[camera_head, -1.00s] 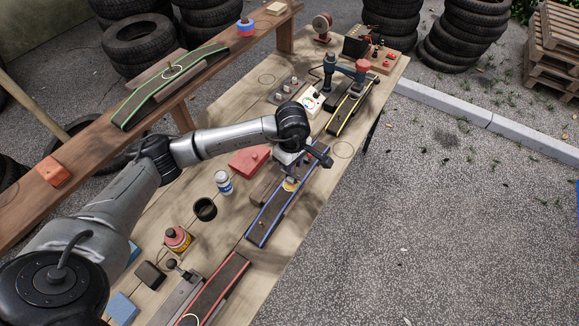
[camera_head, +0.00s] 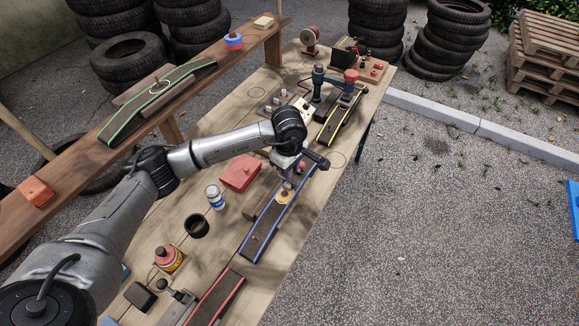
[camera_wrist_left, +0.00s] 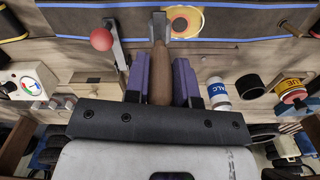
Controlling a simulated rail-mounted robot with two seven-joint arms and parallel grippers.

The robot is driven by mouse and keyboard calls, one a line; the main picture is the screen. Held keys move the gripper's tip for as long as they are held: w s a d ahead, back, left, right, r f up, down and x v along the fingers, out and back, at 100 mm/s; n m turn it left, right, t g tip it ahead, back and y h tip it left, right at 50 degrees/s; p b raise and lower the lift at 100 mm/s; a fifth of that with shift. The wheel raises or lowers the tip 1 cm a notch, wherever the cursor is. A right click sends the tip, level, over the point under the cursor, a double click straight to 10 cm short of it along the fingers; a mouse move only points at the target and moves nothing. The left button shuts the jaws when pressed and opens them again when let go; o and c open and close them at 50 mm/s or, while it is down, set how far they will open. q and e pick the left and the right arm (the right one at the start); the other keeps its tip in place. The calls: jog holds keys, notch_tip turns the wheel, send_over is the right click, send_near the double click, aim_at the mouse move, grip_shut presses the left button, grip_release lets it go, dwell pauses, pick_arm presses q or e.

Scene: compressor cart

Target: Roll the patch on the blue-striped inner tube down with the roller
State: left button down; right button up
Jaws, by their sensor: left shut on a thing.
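The blue-striped inner tube (camera_head: 262,236) lies lengthwise near the table's right edge in the head view. It crosses the top of the left wrist view (camera_wrist_left: 245,20). A round yellow patch with an orange centre (camera_wrist_left: 190,18) lies on it and shows in the head view (camera_head: 283,197). My left gripper (camera_wrist_left: 160,85) is shut on the roller's brown wooden handle (camera_wrist_left: 160,72). The roller's metal head (camera_wrist_left: 160,26) is beside the patch's left edge in the wrist view; I cannot tell whether it touches. My right gripper is not in view.
A red-knobbed lever (camera_wrist_left: 101,39) stands close to the gripper. A white bottle (camera_head: 214,197), a black cup (camera_head: 197,225) and a red box (camera_head: 241,173) are on the table. A red-striped tube (camera_head: 216,299) and a yellow-striped tube (camera_head: 338,120) lie at either end.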

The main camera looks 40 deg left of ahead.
pick_arm(q)
jog(key=shift+s+d+f, duration=0.1)
jog(key=shift+s+d, duration=0.05)
jog(key=shift+s, duration=0.55)
jog(key=shift+s+d+f, duration=0.1)
jog(key=shift+s, duration=0.6)
jog(key=shift+w+a+r+b, duration=0.1)
jog(key=shift+w+a+b, duration=0.1)
jog(key=shift+w+b, duration=0.5)
jog(key=shift+w+a+b, duration=0.15)
jog(key=shift+w+b, duration=0.1)
jog(key=shift+w, duration=0.8)
jog(key=shift+r, duration=0.1)
